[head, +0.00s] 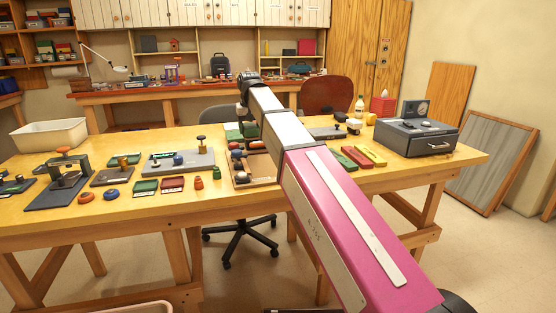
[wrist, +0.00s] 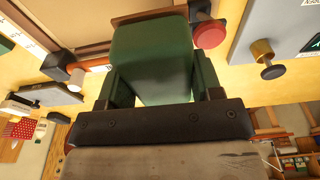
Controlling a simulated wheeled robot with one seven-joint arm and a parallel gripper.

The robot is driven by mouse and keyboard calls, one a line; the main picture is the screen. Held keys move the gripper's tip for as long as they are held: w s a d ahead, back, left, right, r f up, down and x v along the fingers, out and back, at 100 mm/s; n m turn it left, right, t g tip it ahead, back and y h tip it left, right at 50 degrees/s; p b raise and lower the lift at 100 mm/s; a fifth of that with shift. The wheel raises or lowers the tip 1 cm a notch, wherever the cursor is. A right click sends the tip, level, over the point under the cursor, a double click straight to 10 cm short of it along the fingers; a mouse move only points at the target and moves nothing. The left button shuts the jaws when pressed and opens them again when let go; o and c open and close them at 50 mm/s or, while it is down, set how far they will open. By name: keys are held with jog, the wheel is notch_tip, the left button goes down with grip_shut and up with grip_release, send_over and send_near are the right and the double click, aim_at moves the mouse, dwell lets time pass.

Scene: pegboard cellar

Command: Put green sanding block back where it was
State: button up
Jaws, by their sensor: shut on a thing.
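The green sanding block (wrist: 150,62) fills the middle of the wrist view, with a brown strip along its far edge. My gripper (wrist: 155,82) is shut on it, one dark finger on each side. In the head view my gripper (head: 243,114) hangs over the back middle of the workbench, partly hidden by my own arm. A wooden tray (head: 262,183) with several small items stands below and in front of the gripper. Whether the block touches anything beneath is hidden.
The yellow workbench (head: 225,209) is crowded. A grey plate with a knob (head: 178,160) lies left of the tray. Red and yellow bars (head: 363,156) and a dark grey box (head: 416,139) stand to the right. A red knob (wrist: 209,33) is close to the block.

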jog(key=s+d+f, duration=0.1)
jog(key=d+f, duration=0.1)
jog(key=d, duration=0.1)
jog(key=s+d+f, duration=0.1)
jog(key=d+f, duration=0.1)
jog(key=d, duration=0.2)
jog(key=s+d+f, duration=0.1)
jog(key=d+f, duration=0.1)
jog(key=d, duration=0.1)
jog(key=shift+d+f, duration=0.3)
jog(key=shift+f, duration=2.05)
jog(key=shift+d+f, duration=0.1)
jog(key=shift+f, duration=0.05)
jog(key=o, duration=1.1)
jog(key=shift+c, duration=0.2)
notch_tip(320, 180, up, 12)
jog(key=s, duration=0.1)
jog(key=shift+s+d, duration=0.2)
jog(key=shift+s, duration=0.2)
jog(key=shift+s, duration=0.1)
